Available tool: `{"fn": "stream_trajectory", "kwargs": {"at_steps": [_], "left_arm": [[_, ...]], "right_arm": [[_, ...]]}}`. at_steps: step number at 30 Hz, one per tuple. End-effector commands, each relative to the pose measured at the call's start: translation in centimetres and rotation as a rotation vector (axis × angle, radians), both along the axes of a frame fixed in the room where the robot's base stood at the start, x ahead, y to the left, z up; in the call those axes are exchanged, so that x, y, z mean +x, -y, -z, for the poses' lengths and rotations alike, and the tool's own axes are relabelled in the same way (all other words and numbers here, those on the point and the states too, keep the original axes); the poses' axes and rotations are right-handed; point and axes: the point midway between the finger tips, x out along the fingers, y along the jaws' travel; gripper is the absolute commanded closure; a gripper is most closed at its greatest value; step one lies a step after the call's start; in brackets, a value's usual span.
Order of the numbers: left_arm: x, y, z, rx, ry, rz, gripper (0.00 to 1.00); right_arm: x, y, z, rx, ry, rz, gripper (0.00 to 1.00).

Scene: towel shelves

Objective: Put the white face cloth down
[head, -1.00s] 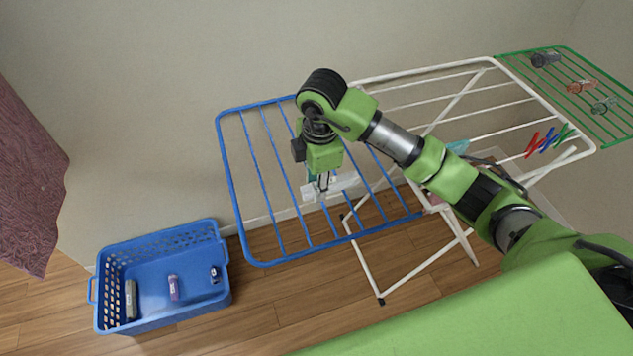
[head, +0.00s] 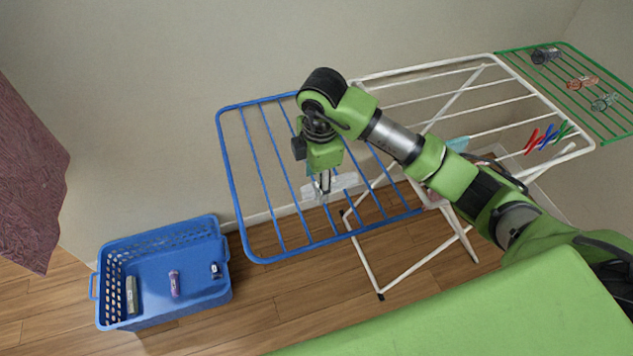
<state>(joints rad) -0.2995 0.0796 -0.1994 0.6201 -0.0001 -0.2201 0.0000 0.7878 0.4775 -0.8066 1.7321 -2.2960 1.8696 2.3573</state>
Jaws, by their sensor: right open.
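A small white cloth (head: 344,182) lies flat across the bars of the blue wing (head: 248,188) of the drying rack. My right gripper (head: 325,196) points down over the left part of the cloth, with its fingers open. The fingers and wrist hide some of the cloth, and I cannot tell whether the fingertips touch it. My left gripper is not in view.
A blue basket (head: 165,240) with several small items stands on the wooden floor at the left. The rack's white middle (head: 450,100) holds pegs (head: 548,138) and a light blue cloth (head: 458,144). Its green wing (head: 600,77) holds small items. Bars left of my gripper are bare.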

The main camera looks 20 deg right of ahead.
Motion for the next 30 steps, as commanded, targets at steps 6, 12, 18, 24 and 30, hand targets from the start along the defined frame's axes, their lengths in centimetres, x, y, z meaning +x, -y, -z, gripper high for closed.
{"fn": "stream_trajectory", "kwargs": {"at_steps": [6,12,18,24,30], "left_arm": [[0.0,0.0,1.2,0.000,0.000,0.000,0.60],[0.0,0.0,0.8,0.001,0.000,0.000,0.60],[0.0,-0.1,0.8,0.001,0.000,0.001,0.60],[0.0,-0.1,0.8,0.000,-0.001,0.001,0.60],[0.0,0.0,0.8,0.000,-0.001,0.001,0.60]], "right_arm": [[-0.2,0.0,-4.4,0.001,0.009,-0.002,0.54],[-0.6,0.2,-8.7,-0.003,0.008,-0.002,0.54],[-0.8,0.2,-10.6,-0.001,0.003,0.000,0.54],[-0.9,0.1,-11.0,0.000,0.000,-0.001,0.54],[-0.9,0.1,-11.0,0.001,0.001,-0.001,0.54]]}}
